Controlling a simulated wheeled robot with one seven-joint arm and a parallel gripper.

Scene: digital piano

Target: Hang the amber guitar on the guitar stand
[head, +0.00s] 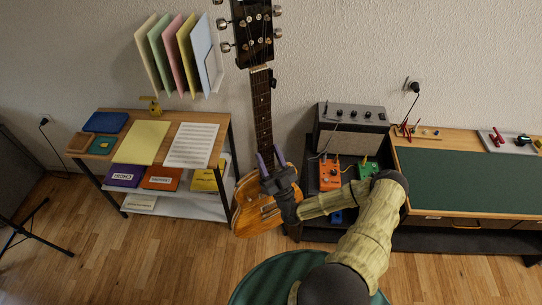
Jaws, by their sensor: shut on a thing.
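The amber guitar (257,216) is upright in the head view, body down, between the shelf and the amplifier. Its dark neck rises to a headstock cut off by the top edge. My gripper (272,164), with purple fingers, is shut on the guitar where the neck meets the body, and hides part of the body. Whether the guitar's lower end touches anything is unclear. Black thin legs (22,231) stand on the floor at the far left, cut off by the frame; I cannot tell whether they belong to the guitar stand.
A wooden-topped shelf (192,151) with papers and boxes stands left, below a wall rack of colored folders (178,55). An amplifier (350,128) and pedals (329,176) are right, beside a green-topped desk (465,182). A green round seat (262,280) is in front. Floor at lower left is clear.

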